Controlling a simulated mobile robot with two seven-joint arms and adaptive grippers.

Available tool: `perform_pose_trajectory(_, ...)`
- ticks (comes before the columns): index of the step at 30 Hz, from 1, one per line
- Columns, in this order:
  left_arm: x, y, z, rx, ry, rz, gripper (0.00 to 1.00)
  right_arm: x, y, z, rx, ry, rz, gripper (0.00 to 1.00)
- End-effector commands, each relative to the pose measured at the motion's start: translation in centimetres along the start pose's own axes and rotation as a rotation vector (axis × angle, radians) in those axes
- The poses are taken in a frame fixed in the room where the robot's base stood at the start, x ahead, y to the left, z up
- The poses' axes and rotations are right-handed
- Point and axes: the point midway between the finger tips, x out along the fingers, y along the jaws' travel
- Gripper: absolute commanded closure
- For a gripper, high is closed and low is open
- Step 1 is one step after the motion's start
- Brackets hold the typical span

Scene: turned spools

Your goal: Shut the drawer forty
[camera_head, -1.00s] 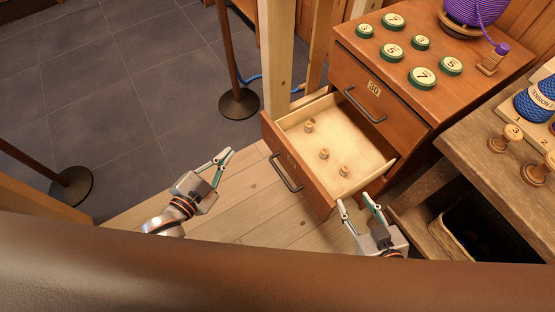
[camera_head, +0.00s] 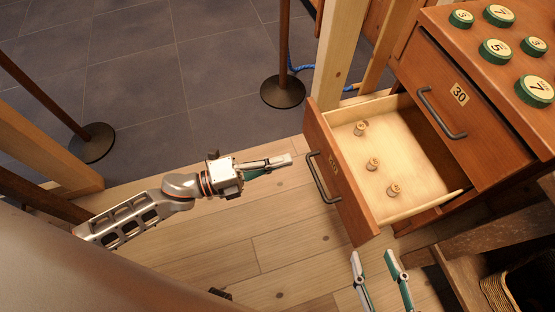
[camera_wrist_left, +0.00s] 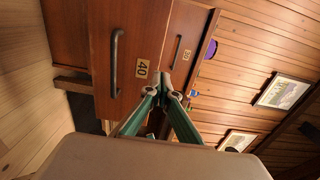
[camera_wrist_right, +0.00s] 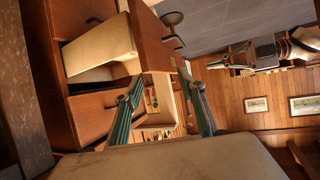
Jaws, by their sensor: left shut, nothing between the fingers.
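The drawer forty (camera_head: 338,185) stands pulled out from the cabinet, with several small wooden spools (camera_head: 372,164) inside. Its front carries a dark bar handle (camera_head: 322,178) and a label reading 40, clear in the left wrist view (camera_wrist_left: 142,69). My left gripper (camera_head: 288,160) is shut and empty, a short way left of the drawer front and apart from it. My right gripper (camera_head: 374,256) is open and empty, just below the drawer's near corner in the head view. The right wrist view shows the drawer's side (camera_wrist_right: 100,47) beyond its open fingers.
Above is the closed drawer 30 (camera_head: 462,120), under a top with several green numbered discs (camera_head: 495,51). A wooden bench (camera_head: 490,240) stands at right. A post base (camera_head: 283,91) and pale upright post (camera_head: 338,50) stand behind.

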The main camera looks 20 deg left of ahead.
Motion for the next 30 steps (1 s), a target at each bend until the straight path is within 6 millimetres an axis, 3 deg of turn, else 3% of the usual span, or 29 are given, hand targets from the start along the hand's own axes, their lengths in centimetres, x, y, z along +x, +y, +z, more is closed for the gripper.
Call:
perform_pose_trajectory(9, 6.3, 0.2, 0.0, -0.003, -0.001, 0.000, 1.00, 0.1, -0.3, -0.2, 0.018, 0.008, -0.005, 0.60)
perform_pose_trajectory(15, 9.0, 0.3, 0.0, -0.006, -0.002, 0.002, 1.00, 0.2, -0.5, -0.2, 0.030, 0.012, -0.009, 0.60)
perform_pose_trajectory(21, 10.1, 0.2, 0.0, -0.004, -0.003, 0.003, 1.00, 0.2, -0.7, -0.4, 0.037, 0.018, -0.012, 0.60)
perform_pose_trajectory(30, 10.2, 0.2, 0.0, -0.004, -0.003, 0.003, 1.00, 0.3, -0.5, -1.3, 0.035, 0.037, -0.009, 0.60)
